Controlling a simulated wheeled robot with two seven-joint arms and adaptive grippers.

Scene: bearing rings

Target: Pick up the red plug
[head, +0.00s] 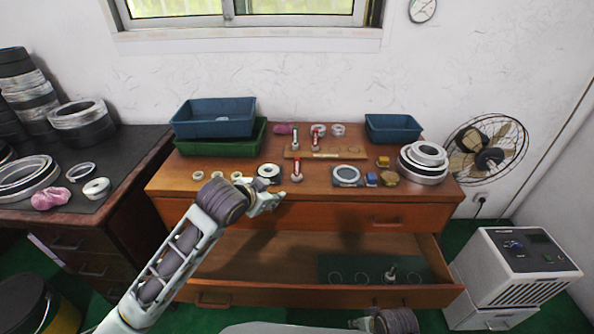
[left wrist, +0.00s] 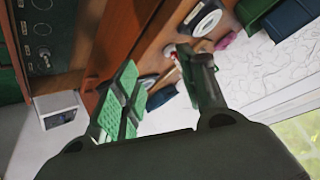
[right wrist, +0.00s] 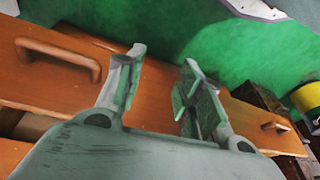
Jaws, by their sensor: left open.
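A red plug (head: 297,170) stands upright near the front of the dresser top. A second red-topped piece (head: 316,137) and a green-topped one (head: 295,138) stand farther back by a wooden board. My left gripper (head: 275,201) is open and empty at the dresser's front edge, left of and nearer than the front red plug. In the left wrist view a bit of red (left wrist: 178,67) shows beside one finger, partly hidden by it. My right gripper (right wrist: 160,90) is open and empty, low in front of the drawers; only a little of it shows in the head view.
The lower drawer (head: 270,265) is pulled out, with a green mat holding rings and a peg inside. Rings, including a white one (head: 268,171), a framed ring (head: 347,174) and stacked rings (head: 424,160), crowd the top. Blue bins (head: 394,128) stand behind.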

